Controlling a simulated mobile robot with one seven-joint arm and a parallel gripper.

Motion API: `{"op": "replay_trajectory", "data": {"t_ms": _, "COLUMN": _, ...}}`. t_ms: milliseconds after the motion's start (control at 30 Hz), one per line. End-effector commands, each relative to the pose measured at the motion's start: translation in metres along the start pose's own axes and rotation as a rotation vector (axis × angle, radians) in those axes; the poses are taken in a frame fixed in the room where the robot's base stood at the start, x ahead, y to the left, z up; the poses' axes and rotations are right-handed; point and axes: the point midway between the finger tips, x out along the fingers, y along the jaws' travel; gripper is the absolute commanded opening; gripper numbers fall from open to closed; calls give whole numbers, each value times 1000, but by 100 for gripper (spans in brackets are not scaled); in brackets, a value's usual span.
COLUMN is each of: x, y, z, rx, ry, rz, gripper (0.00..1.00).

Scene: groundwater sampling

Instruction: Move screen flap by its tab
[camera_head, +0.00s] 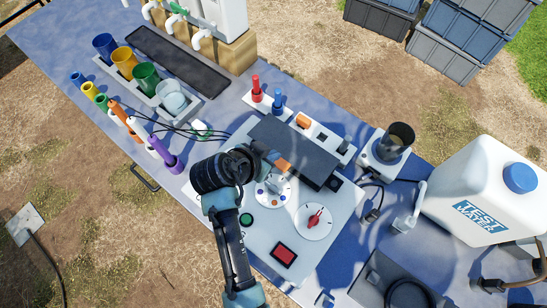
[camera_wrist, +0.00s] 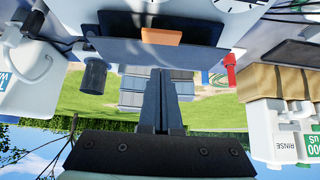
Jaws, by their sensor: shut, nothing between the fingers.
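The screen flap (camera_head: 296,150) is a dark flat panel on the white instrument panel (camera_head: 262,245). Its orange tab (camera_head: 284,164) sticks out at the near edge. In the wrist view, which looks upside down, the flap (camera_wrist: 115,22) and orange tab (camera_wrist: 154,37) are at the top centre. My gripper (camera_head: 268,157) is just left of the tab in the head view. In the wrist view my gripper's fingers (camera_wrist: 160,74) are together and empty, below the tab and flap in the picture. I cannot tell whether they touch the flap. My wrist hides part of the panel.
A red-pointer dial (camera_head: 314,221), a red square (camera_head: 284,256) and a green button (camera_head: 246,219) lie on the panel's near side. Red and blue bottles stand behind the flap. A cup holder (camera_head: 386,150) and a white water jug (camera_head: 485,190) stand right. Coloured tubes and cups stand left.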

Motion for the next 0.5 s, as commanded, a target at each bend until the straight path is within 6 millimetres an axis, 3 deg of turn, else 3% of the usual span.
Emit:
{"op": "replay_trajectory", "data": {"t_ms": 100, "x": 18, "y": 1, "z": -1, "rx": -1, "ry": -2, "rz": 2, "gripper": 0}}
{"op": "replay_trajectory", "data": {"t_ms": 200, "x": 27, "y": 0, "z": 12, "rx": -4, "ry": -2, "rz": 2, "gripper": 0}}
{"op": "replay_trajectory", "data": {"t_ms": 500, "x": 43, "y": 0, "z": 27, "rx": 0, "ry": 1, "rz": 0, "gripper": 0}}
